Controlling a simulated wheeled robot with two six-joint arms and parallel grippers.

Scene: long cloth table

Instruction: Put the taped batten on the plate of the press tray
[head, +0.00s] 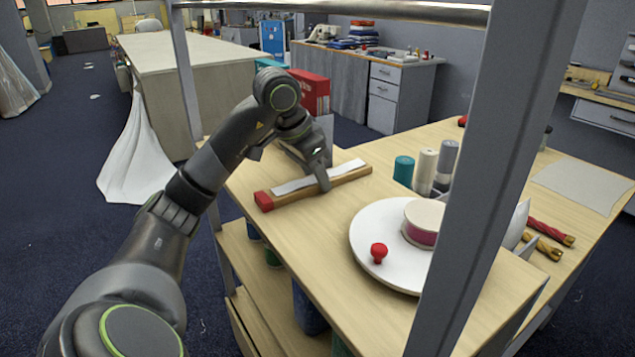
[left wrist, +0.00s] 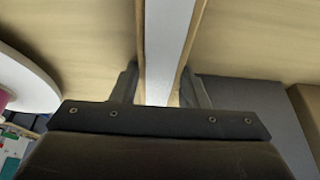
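The taped batten (head: 344,178) is a wooden strip with a white tape along its top and a red end at the left. It lies low over the wooden table top; I cannot tell if it touches it. My left gripper (head: 322,182) reaches down across the batten. In the left wrist view the batten (left wrist: 168,40) runs between the fingers of my left gripper (left wrist: 160,72), which sit against both its sides. A grey flat surface (left wrist: 245,100), possibly the press tray's plate, shows beside it; in the head view my arm hides most of that area. My right gripper is not shown.
A white round disc (head: 375,225) with a red knob (head: 379,252) and a ribbon roll stands at the near right of the batten. Spools (head: 404,171) stand behind it. A grey upright post (head: 500,170) crosses the view. The table between batten and disc is clear.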

